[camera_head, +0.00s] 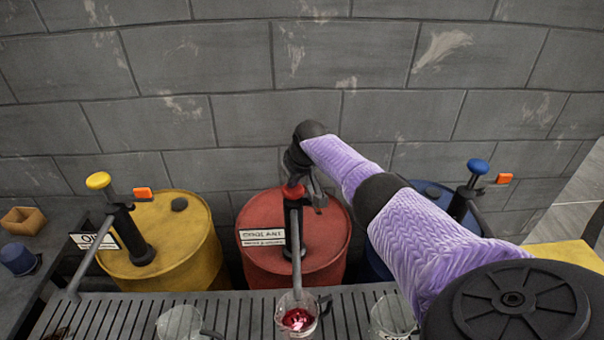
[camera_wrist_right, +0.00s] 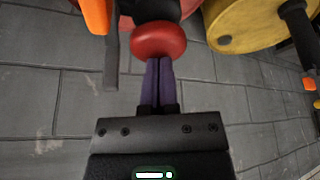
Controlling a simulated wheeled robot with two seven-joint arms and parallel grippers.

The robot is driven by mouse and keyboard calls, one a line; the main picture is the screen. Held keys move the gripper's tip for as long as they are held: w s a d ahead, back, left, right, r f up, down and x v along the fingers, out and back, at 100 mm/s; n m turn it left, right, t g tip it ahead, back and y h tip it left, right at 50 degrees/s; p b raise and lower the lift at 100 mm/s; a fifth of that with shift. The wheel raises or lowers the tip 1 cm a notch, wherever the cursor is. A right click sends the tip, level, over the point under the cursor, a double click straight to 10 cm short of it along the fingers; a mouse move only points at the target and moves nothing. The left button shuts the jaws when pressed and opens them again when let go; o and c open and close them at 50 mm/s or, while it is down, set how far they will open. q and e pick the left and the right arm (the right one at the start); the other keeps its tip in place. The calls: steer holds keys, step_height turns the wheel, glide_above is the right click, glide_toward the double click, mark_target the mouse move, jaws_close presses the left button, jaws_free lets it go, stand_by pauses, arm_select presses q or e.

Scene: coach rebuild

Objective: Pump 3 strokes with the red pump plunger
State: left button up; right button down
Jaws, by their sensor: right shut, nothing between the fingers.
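The red pump plunger knob (camera_head: 293,190) sits on top of the pump on the red drum (camera_head: 262,265). It also shows large in the right wrist view (camera_wrist_right: 158,40). My right gripper (camera_wrist_right: 158,62) is shut and empty, its fingertips at the near edge of the knob; I cannot tell whether they touch it. In the head view the gripper (camera_head: 302,165) is partly hidden by its own wrist, just behind and above the knob. The pump's spout (camera_head: 296,250) points down to a clear jug (camera_head: 281,318) holding some red liquid. My left gripper is not in view.
A yellow drum (camera_head: 190,240) with a yellow-knobbed pump (camera_head: 99,181) stands left. A blue-knobbed pump (camera_head: 478,166) stands right, partly behind my arm. Empty clear jugs (camera_head: 178,322) stand on the slatted grate (camera_head: 95,315) in front. A block wall (camera_head: 240,60) rises behind.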

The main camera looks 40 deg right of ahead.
steer(key=shift+s+f, duration=0.1)
step_height(320, 180, up, 5)
steer(key=p, duration=0.4)
steer(key=shift+f, duration=0.15)
step_height(320, 180, up, 3)
steer(key=p, duration=0.2)
steer(key=shift+p, duration=0.35)
steer(key=shift+f, duration=0.1)
steer(key=shift+f, duration=0.15)
